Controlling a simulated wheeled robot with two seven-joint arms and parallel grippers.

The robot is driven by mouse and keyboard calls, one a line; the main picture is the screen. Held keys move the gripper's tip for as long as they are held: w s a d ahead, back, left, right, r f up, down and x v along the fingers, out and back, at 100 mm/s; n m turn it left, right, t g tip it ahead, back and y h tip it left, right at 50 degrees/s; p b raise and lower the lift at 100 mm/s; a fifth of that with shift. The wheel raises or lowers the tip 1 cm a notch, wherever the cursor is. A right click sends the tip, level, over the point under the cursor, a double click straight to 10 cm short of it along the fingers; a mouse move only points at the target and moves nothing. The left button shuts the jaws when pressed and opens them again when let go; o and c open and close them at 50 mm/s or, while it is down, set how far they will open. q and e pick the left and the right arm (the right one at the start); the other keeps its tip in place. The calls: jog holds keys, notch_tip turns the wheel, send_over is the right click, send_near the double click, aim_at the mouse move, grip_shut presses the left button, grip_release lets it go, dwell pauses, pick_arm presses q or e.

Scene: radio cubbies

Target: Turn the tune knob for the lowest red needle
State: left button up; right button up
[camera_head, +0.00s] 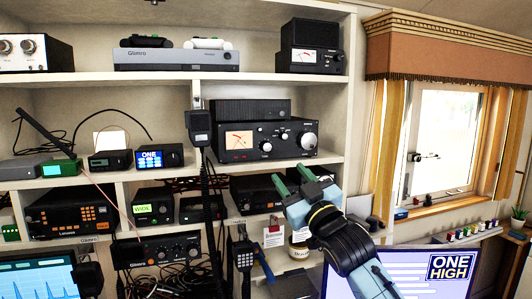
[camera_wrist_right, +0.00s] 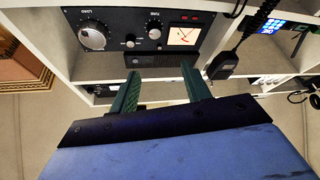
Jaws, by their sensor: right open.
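The black radio unit (camera_head: 267,157) on the middle shelf has a lit meter (camera_head: 239,139) with a red needle. In the right wrist view, which is upside down, the meter (camera_wrist_right: 183,35) also shows its needle slanted. The TUNE knob (camera_wrist_right: 154,32) is beside the meter, with a smaller knob (camera_wrist_right: 130,43) and the large LOAD knob (camera_wrist_right: 92,36) farther along. The tune knob also shows in the head view (camera_head: 266,146). My right gripper (camera_head: 291,179) has green fingers, open and empty, in front of and below the unit, apart from the knobs. My left gripper is not in view.
A handheld microphone (camera_head: 200,127) hangs left of the unit, its cord running down. Another meter box (camera_head: 309,60) stands on the top shelf. A monitor (camera_head: 400,276) reading "ONE HIGH" stands low at the right. Other radios fill the left shelves.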

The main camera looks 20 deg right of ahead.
jog(key=a+m+h, duration=0.2)
jog(key=m, duration=0.1)
jog(key=m+h+p, duration=0.2)
jog(key=h+p, duration=0.1)
jog(key=p, duration=0.1)
send_near(268, 148)
jog(key=x, duration=0.8)
jog(key=shift+a+f, duration=0.1)
jog(key=shift+c, duration=0.5)
jog(key=c, duration=0.9)
jog(key=shift+d+n+y, duration=0.2)
jog(key=shift+n+y, duration=1)
jog(key=shift+n, duration=0.3)
jog(key=n+y+p, duration=0.1)
jog(key=n+y, duration=0.1)
jog(key=n, duration=0.2)
jog(key=shift+d, duration=0.1)
